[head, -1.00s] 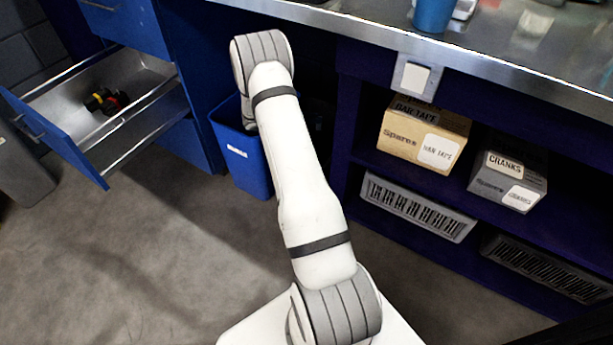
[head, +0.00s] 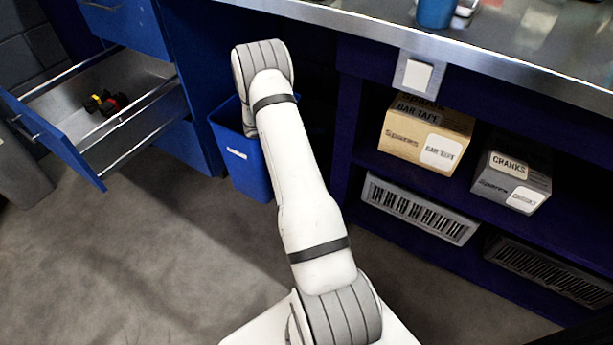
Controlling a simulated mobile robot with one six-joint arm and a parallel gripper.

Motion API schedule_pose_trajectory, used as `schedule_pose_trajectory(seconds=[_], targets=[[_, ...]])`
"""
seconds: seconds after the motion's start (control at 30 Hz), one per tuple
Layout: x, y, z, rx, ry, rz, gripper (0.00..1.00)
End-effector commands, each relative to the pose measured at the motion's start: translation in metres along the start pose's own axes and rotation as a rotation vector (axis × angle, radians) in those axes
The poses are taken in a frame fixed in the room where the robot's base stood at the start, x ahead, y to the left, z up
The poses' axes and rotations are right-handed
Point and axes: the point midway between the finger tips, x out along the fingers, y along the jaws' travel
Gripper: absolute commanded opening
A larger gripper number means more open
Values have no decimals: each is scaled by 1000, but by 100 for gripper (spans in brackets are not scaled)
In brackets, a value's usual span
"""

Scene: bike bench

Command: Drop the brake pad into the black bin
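I see no brake pad that I can make out and no bin that is clearly black. A blue bin (head: 252,172) stands on the floor under the bench, partly behind my arm. A grey bin (head: 22,182) is cut off at the left edge. My arm reaches up and away from the bottom middle to its bend in front of the blue cabinet and bin. Beyond the bend it is mostly hidden, and my gripper does not show.
An open drawer (head: 138,74) at the left juts out over the floor and holds small black, red and yellow items (head: 105,101). The metal bench top (head: 540,62) bears a blue cup (head: 436,12). Shelves below hold a bar tape box (head: 405,135) and cranks box (head: 495,182).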

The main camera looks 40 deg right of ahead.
Motion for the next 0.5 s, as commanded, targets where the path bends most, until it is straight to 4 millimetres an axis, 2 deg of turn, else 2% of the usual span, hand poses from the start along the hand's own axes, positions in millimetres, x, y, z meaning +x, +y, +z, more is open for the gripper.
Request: schedule_pose_trajectory(seconds=[0.17, 0.5], targets=[[-8, 0, 1, -1, 0, 2, 36], [-63, -2, 2, -1, 0, 3, 36]])
